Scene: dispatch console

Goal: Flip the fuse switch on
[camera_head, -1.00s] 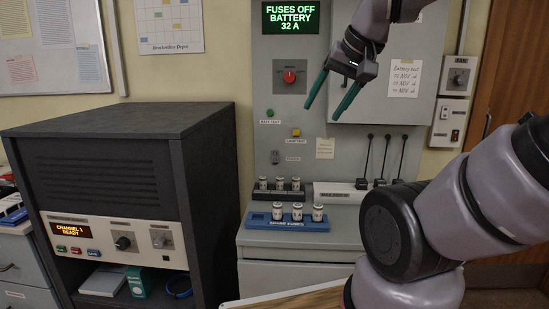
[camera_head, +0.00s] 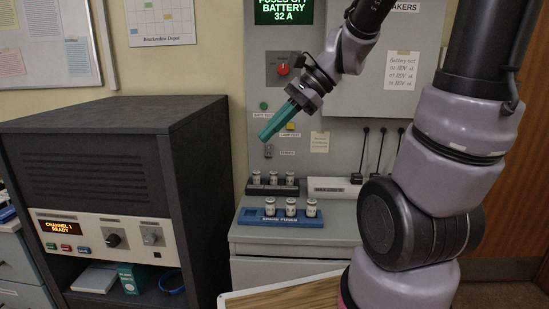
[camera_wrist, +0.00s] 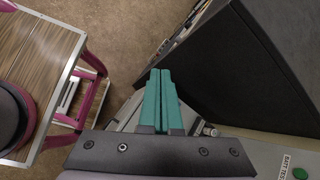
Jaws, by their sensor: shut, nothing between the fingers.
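The fuse switch (camera_head: 268,151) is a small toggle low on the grey panel (camera_head: 340,110), just left of a small label reading FUSES. My gripper (camera_head: 264,138) is shut and empty, its teal fingers pointing down and left, close above the switch in the head view. I cannot tell how far the fingers stand out from the panel. In the wrist view the teal fingers (camera_wrist: 160,75) lie together, and the switch is not visible there. The display (camera_head: 284,11) at the panel's top shows fuses off, battery 32 A.
Fuses stand in a black holder (camera_head: 290,190) and in a blue spare-fuse rack (camera_head: 256,219) on the ledge below. A red knob (camera_head: 283,69), green button (camera_head: 264,106) and black levers (camera_head: 381,150) are nearby. A dark cabinet (camera_head: 110,125) stands left.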

